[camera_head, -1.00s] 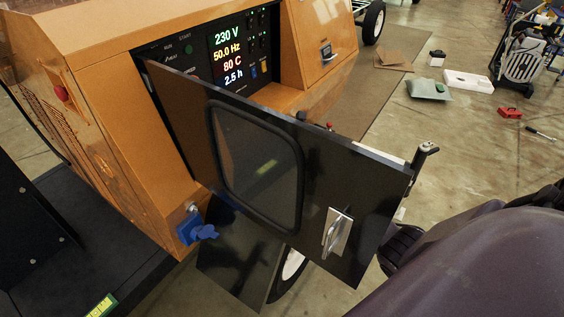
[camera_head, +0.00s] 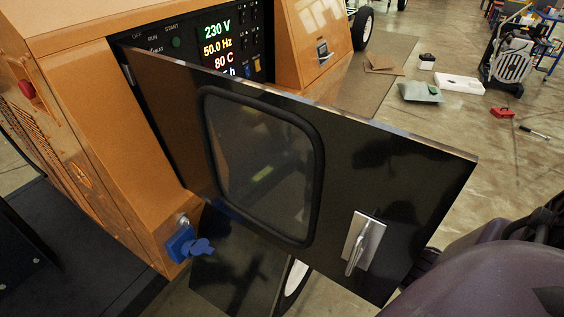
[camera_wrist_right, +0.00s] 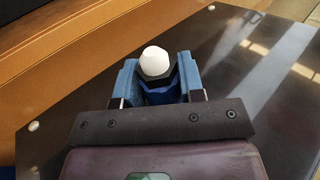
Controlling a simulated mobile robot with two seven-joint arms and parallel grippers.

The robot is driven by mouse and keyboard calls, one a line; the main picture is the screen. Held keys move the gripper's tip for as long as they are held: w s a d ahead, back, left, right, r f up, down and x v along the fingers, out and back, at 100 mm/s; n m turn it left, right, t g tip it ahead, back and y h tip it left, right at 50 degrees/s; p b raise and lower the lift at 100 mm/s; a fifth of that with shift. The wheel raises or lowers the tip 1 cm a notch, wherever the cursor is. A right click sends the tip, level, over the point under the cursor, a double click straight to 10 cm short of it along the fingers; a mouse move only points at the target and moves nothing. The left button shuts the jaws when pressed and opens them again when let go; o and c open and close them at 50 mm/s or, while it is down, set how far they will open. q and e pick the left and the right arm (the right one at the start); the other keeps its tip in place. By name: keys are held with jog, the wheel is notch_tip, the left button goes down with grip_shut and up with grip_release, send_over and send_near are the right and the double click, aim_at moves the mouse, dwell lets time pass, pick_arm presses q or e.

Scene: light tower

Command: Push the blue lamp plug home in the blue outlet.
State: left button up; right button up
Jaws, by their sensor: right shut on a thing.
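A blue outlet (camera_head: 180,243) with a blue part (camera_head: 202,248) jutting from it sits low on the orange cabinet in the head view. I cannot tell whether that part is its lid. In the right wrist view my right gripper (camera_wrist_right: 160,82) is shut on a blue piece (camera_wrist_right: 160,97) with a black collar and a rounded white end, seemingly the lamp plug. No outlet is clearly seen at the held piece, so I cannot tell whether it is seated. In the head view the dark door hides my right gripper. My left gripper is out of view.
The dark door (camera_head: 390,190) with a window and a silver handle (camera_head: 363,243) stands open across the middle. The orange cabinet (camera_head: 90,120) with a lit display (camera_head: 217,50) is behind it. A dark panel (camera_wrist_right: 255,110) lies beneath my right gripper. Floor clutter is far right.

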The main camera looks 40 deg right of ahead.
jog(key=shift+r, duration=0.25)
jog(key=shift+f, duration=0.3)
jog(key=o, duration=0.9)
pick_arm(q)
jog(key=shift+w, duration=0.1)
pick_arm(e)
jog(key=shift+r, duration=0.1)
jog(key=v, duration=0.6)
jog(key=p+v, duration=0.1)
jog(key=v, duration=0.2)
jog(key=shift+s+a+f, duration=0.15)
jog(key=shift+a+f, duration=0.05)
jog(key=shift+a, duration=0.3)
jog(key=shift+s+a, duration=0.25)
jog(key=shift+s, duration=0.35)
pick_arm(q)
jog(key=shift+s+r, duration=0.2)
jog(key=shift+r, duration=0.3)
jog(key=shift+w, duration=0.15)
